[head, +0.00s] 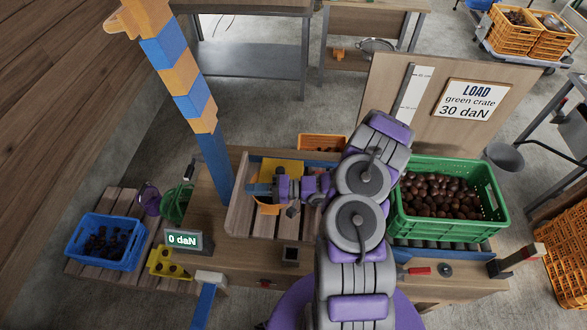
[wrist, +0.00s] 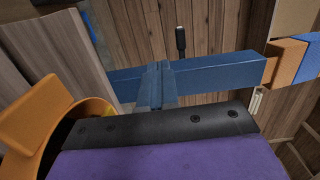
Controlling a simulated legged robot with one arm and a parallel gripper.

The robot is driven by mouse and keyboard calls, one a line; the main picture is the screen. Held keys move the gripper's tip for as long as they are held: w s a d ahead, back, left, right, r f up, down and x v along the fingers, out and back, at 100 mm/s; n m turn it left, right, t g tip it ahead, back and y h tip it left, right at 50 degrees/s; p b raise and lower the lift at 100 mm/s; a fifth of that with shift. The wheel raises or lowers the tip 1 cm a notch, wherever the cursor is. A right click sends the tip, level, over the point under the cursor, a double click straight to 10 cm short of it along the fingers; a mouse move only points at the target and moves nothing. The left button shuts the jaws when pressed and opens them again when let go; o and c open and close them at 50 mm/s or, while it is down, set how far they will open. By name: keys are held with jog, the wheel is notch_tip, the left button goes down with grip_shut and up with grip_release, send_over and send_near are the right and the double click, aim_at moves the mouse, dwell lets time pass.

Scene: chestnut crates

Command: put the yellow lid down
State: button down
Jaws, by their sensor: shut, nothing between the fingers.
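A flat yellow piece (head: 284,166), which looks like the yellow lid, lies in the wooden tray area just behind my gripper, partly hidden by my arm. My gripper (head: 252,189) is shut and empty, pointing left, close to the blue lower part of the striped post. In the wrist view, the blue fingers of my gripper (wrist: 157,70) are together in front of a blue bar. A rounded orange piece (wrist: 62,105) is at the left of that view, with a little yellow beside it; I cannot tell if that is the lid.
A green crate (head: 448,228) of chestnuts stands right of my arm. A blue crate (head: 98,265) with dark contents is at the left. The scale display (head: 183,240) reads 0 daN. The striped post (head: 186,85) rises beside my gripper.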

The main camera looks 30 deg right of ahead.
jog(key=b, duration=0.1)
send_over(295, 172)
jog(key=shift+w, duration=0.15)
jog(key=f, duration=0.2)
jog(key=d+f+b, duration=0.1)
jog(key=f, duration=0.2)
jog(key=shift+w+d, duration=0.1)
jog(key=shift+d, duration=0.05)
jog(key=shift+a+f, duration=0.1)
jog(key=shift+a, duration=0.2)
jog(key=shift+a+b, duration=0.35)
jog(key=shift+a, duration=0.25)
jog(key=shift+d, duration=0.25)
jog(key=shift+s+a, duration=0.25)
jog(key=shift+a, duration=0.5)
jog(key=shift+s+a, duration=0.2)
jog(key=shift+a, duration=0.5)
jog(key=shift+s+a, duration=0.25)
jog(key=shift+a, duration=0.5)
jog(key=shift+d, duration=0.1)
jog(key=shift+d, duration=0.15)
